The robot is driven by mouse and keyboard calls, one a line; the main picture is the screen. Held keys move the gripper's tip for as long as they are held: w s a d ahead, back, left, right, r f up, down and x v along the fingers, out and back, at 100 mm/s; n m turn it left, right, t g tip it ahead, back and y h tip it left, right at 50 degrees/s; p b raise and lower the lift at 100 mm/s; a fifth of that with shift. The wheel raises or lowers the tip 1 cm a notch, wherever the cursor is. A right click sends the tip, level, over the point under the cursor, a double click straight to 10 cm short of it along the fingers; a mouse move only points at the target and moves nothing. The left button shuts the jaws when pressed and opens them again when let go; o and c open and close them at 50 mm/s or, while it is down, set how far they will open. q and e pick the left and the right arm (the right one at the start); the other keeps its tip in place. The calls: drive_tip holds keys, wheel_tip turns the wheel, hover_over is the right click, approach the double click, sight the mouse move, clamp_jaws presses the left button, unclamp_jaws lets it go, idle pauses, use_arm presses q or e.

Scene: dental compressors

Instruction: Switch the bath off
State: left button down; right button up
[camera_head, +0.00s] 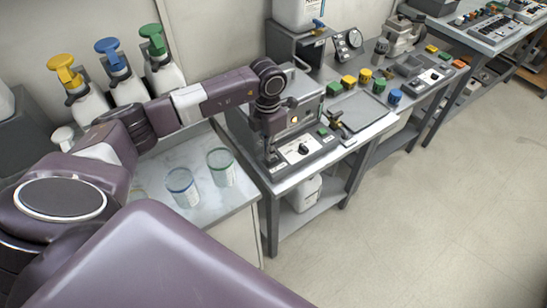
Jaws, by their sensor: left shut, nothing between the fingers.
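The bath (305,90) appears to be the grey metal box unit on the near end of the bench. Its sloped front panel (312,153) carries a dark knob or switch and a small green part beside it. My left arm comes in from the left and bends down in front of the unit. My left gripper (271,158) is shut and empty, pointing down at the left end of the panel. I cannot tell whether it touches the panel. The arm hides part of the unit. My right gripper is out of view.
A counter with two glass jars (182,187) (221,167) lies below my arm. Several pump bottles (76,88) stand behind it. A grey tray (358,110), coloured blocks and a dial box (348,44) are further along the bench. The floor (430,210) at right is clear.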

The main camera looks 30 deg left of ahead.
use_arm(q)
drive_tip(key=shift+s+f+b, duration=0.1)
drive_tip(key=shift+f+b, duration=0.7)
drive_tip(key=shift+f, duration=0.25)
drive_tip(key=shift+r, duration=0.15)
idle(0.3)
drive_tip(key=shift+r+p, duration=0.7)
drive_tip(key=shift+r, duration=0.15)
drive_tip(key=shift+r+p, duration=1.5)
drive_tip(key=shift+r, duration=1.1)
drive_tip(key=shift+f, duration=0.1)
